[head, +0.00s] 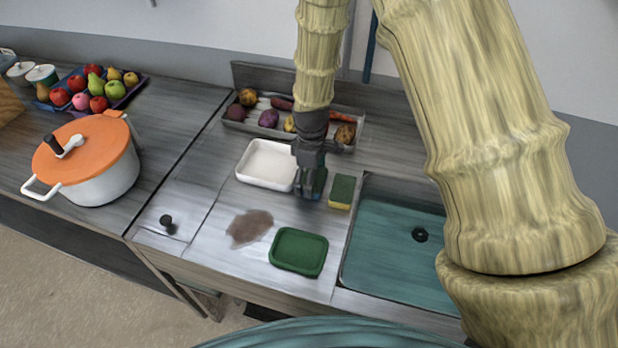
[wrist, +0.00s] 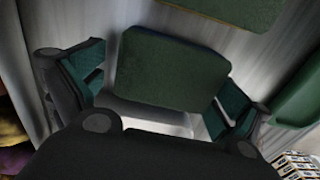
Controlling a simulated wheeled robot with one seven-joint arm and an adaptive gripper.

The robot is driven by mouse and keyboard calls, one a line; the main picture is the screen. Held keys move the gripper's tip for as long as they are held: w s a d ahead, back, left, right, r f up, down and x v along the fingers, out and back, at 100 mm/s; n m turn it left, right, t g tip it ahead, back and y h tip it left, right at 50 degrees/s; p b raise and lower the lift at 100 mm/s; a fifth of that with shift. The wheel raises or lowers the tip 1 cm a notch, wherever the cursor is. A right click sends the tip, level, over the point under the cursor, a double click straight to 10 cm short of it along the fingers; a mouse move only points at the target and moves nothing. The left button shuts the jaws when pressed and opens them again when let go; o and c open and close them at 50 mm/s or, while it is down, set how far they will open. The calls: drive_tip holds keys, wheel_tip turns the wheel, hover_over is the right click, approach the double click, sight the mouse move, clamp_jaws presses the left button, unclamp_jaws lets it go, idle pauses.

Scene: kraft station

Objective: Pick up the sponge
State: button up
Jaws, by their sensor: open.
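A green-topped sponge with bluish edges (wrist: 170,72) lies between the spread fingers of my gripper (wrist: 160,88) in the wrist view. In the head view, my gripper (head: 311,190) points down beside the white tray, and a teal patch of that sponge (head: 319,182) shows next to the fingers, mostly hidden. My gripper is open, with gaps visible beside the sponge. A second sponge, green on top with a yellow side (head: 342,192), lies just to the right by the sink; its edge shows at the top of the wrist view (wrist: 232,9).
The sink (head: 385,255) is at right. A white tray (head: 243,176) is left of my gripper, a green tray (head: 299,273) in front, and a vegetable tray (head: 358,135) behind. A brown stain (head: 249,227) marks the counter. An orange-lidded pot (head: 100,180) stands at left.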

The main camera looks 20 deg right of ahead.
sight(316, 186)
drive_tip(key=shift+s+r, duration=0.15)
drive_tip(key=shift+s, duration=0.5)
drive_tip(key=s, duration=0.1)
drive_tip(key=s+r, duration=0.1)
drive_tip(key=s, duration=0.1)
drive_tip(key=shift+s+d+r, duration=0.1)
drive_tip(key=shift+s+r, duration=0.05)
drive_tip(key=shift+r, duration=0.25)
drive_tip(key=c, duration=0.3)
drive_tip(key=shift+c, duration=1.1)
drive_tip(key=shift+o, duration=1)
drive_tip(key=shift+w+f, duration=0.8)
drive_tip(key=shift+w, duration=0.35)
drive_tip(key=shift+a+r, duration=0.1)
drive_tip(key=shift+a, duration=0.15)
drive_tip(key=shift+c, duration=0.5)
drive_tip(key=shift+d, duration=0.1)
drive_tip(key=shift+c, duration=0.3)
